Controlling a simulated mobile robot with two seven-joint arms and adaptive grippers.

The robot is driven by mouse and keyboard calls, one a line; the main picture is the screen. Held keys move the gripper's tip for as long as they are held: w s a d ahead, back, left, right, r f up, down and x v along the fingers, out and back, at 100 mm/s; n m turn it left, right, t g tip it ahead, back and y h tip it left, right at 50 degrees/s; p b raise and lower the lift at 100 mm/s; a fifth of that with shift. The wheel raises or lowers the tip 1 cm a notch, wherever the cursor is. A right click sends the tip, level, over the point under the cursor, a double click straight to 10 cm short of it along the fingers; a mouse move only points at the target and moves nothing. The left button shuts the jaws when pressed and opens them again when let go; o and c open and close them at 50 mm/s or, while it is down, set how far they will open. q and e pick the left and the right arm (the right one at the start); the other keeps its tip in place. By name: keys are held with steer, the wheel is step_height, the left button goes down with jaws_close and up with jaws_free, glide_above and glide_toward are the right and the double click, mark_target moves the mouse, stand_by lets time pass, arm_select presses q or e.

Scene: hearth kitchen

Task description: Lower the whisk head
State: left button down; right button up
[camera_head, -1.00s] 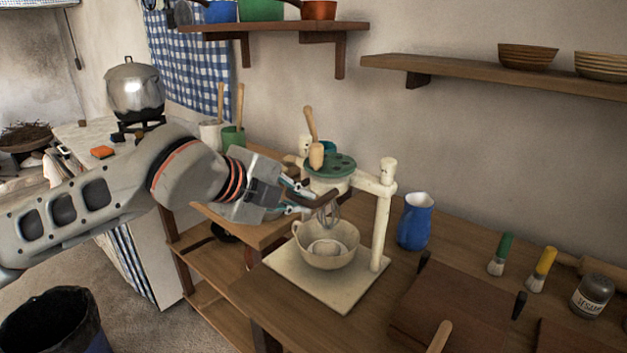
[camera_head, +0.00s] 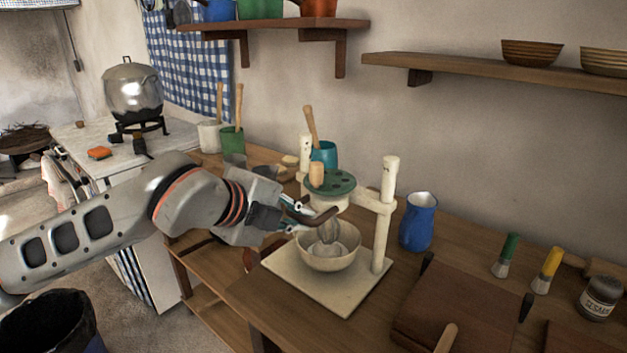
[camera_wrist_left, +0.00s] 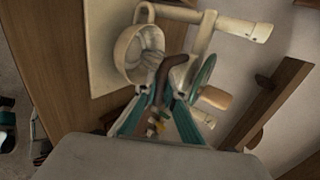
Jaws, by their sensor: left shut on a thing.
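The whisk head (camera_head: 330,186) is a cream crossbar with a green disc on top, set between two cream posts (camera_head: 383,225). Its wire whisk (camera_head: 329,236) hangs down into the cream bowl (camera_head: 341,262), which stands on a pale base board (camera_head: 335,296). A brown curved handle (camera_head: 322,217) sticks out of the head's front. My left gripper (camera_head: 297,212) is shut on this handle from the left. In the left wrist view the handle (camera_wrist_left: 170,78) lies between the fingers (camera_wrist_left: 158,115), close to the bowl (camera_wrist_left: 128,52). My right gripper is out of view.
A blue jug (camera_head: 418,222) stands right of the stand, with two brushes and a dark jar (camera_head: 600,298) beyond. A brown board (camera_head: 445,308) lies in front of them. A teal mug (camera_head: 324,155) stands close behind the stand. A shelf (camera_head: 500,75) hangs above.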

arm_select(q)
steer(key=shift+f+b, duration=0.6)
steer(key=shift+f, duration=1.45)
steer(key=c, duration=2)
jaws_free()
steer(key=shift+r, duration=0.2)
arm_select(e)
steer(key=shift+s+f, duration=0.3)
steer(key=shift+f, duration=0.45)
arm_select(q)
steer(key=p+v, duration=0.3)
steer(key=v, duration=0.4)
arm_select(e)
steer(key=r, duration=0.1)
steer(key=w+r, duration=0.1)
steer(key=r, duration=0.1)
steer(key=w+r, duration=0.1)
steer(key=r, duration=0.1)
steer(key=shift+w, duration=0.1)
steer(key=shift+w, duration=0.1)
